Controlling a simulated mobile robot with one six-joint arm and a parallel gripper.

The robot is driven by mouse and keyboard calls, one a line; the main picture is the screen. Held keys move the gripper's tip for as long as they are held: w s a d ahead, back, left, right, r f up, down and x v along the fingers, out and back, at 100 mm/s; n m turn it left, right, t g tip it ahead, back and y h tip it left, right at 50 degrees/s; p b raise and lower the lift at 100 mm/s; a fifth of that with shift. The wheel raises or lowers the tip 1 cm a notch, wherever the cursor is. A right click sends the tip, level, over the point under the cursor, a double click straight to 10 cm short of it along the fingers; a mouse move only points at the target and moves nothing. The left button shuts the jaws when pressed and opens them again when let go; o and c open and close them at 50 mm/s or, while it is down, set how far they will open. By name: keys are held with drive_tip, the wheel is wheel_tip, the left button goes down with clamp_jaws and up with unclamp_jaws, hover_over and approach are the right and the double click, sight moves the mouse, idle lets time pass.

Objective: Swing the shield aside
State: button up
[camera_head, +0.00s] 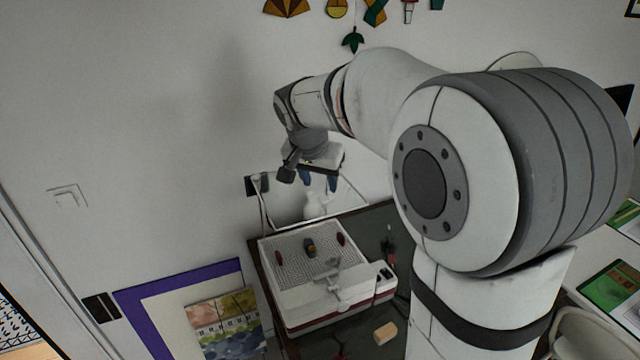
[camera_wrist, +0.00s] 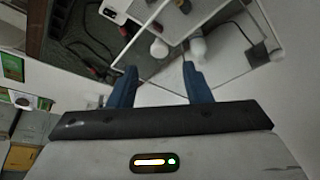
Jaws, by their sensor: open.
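My gripper (camera_head: 319,184) is open, its two blue fingers pointing down above the back of the grinder. In the wrist view the fingers (camera_wrist: 159,72) stand apart with nothing between them. The white grinder (camera_head: 320,315) stands on the dark bench, with a grid top. A pale grey piece on a bracket (camera_head: 345,284) lies over its front; I cannot tell if this is the shield. Thin white-edged panels (camera_head: 318,219) stand behind the grinder, below my gripper; they may be a clear guard. They cross the wrist view (camera_wrist: 222,18) beyond the fingertips.
A white bottle (camera_head: 314,204) stands near the panels, close to my gripper. Small dark red and amber pieces (camera_head: 310,247) lie on the grid. A tan block (camera_head: 385,333) and a red-handled tool (camera_head: 389,252) lie on the bench. The wall is close behind.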

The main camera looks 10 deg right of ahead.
sight(324, 198)
drive_tip(key=p+x, duration=0.1)
drive_tip(key=x, duration=0.5)
drive_tip(key=shift+c, duration=0.4)
clamp_jaws()
